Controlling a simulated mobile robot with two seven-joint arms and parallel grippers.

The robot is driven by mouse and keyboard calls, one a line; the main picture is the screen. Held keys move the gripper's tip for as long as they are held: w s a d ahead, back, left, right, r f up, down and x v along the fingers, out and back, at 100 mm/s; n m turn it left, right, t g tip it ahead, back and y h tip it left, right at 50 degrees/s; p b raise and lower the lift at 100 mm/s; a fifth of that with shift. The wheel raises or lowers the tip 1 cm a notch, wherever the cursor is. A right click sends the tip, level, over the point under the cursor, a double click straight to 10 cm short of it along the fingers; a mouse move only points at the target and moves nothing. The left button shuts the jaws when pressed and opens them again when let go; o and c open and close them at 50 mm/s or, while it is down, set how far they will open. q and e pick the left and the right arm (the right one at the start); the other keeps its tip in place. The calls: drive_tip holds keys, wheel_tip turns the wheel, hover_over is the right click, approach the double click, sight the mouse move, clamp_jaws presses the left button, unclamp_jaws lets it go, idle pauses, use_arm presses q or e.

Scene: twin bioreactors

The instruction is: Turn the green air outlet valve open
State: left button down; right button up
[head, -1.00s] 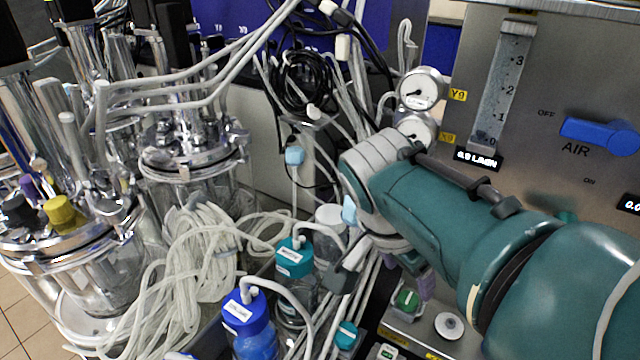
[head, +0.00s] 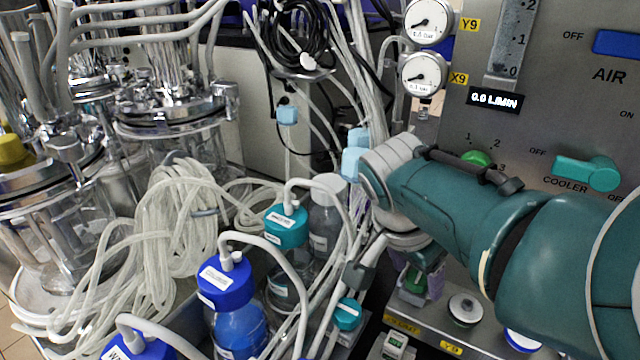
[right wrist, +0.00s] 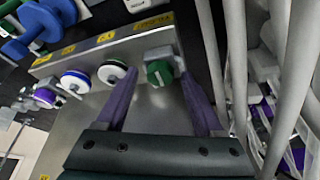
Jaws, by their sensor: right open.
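The green valve knob (right wrist: 159,73) sits on a metal panel in the right wrist view, between the tips of my right gripper's purple fingers (right wrist: 160,84). The fingers are apart, one on each side, and I see no clear contact. In the head view the green knob (head: 414,280) is partly hidden below my right wrist. My right gripper (head: 424,277) reaches down there, its purple fingers mostly covered by the wrist. My left gripper is not in view.
White-and-green (right wrist: 112,72) and white-and-blue (right wrist: 75,82) fittings sit beside the knob. Pale tubes run close along the gripper's other side. A teal cooler handle (head: 588,172) and a blue air handle (head: 622,43) are on the upright panel. Capped bottles (head: 236,322) stand at left.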

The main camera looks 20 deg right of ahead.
clamp_jaws()
idle(0.5)
